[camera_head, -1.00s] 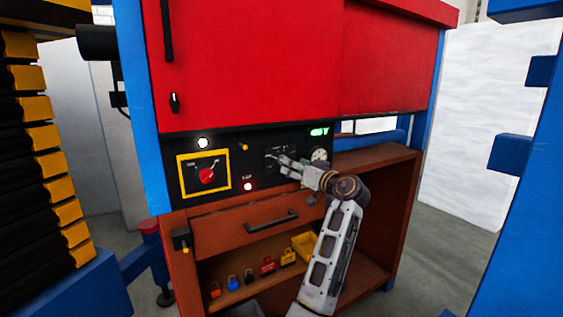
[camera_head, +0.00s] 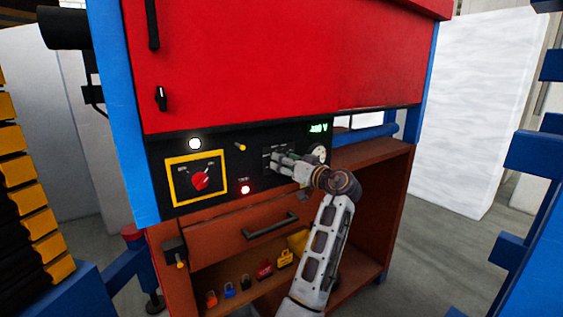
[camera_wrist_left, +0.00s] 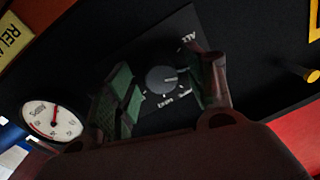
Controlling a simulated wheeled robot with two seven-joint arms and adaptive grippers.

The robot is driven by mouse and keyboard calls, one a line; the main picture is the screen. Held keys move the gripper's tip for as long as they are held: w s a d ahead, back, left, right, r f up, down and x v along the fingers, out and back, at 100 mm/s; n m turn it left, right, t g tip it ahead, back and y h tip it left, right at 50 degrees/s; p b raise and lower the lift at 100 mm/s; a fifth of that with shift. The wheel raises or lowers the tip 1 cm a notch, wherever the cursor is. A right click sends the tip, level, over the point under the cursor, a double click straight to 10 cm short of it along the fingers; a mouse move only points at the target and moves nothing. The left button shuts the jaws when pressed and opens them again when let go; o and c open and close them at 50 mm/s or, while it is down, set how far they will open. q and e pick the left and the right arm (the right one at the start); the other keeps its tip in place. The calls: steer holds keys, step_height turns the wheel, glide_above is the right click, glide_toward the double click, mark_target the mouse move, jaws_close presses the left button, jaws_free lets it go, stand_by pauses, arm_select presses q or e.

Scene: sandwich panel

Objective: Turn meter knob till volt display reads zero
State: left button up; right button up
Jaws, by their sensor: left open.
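The meter knob (camera_wrist_left: 161,80) is a round dark grey dial on a black labelled plate in the left wrist view. My left gripper (camera_wrist_left: 165,85) is open, with one finger on each side of the knob; I cannot tell if they touch it. In the head view my left gripper (camera_head: 275,161) is at the black panel and largely hides the knob. The volt display (camera_head: 319,128) glows green at the panel's upper right; a "V" shows, but its digits are too small to read surely. My right gripper is not in view.
A round white gauge (camera_head: 317,154) sits right beside my gripper. A red rotary switch (camera_head: 201,181) on a yellow-framed plate is at left, with a lit red lamp (camera_head: 245,189) nearby. Below are a drawer handle (camera_head: 270,225) and a shelf with several padlocks.

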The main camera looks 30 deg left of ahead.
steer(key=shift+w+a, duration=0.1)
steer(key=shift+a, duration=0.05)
arm_select(q)
steer(key=shift+c, duration=0.4)
steer(key=c, duration=0.9)
steer(key=shift+c, duration=0.2)
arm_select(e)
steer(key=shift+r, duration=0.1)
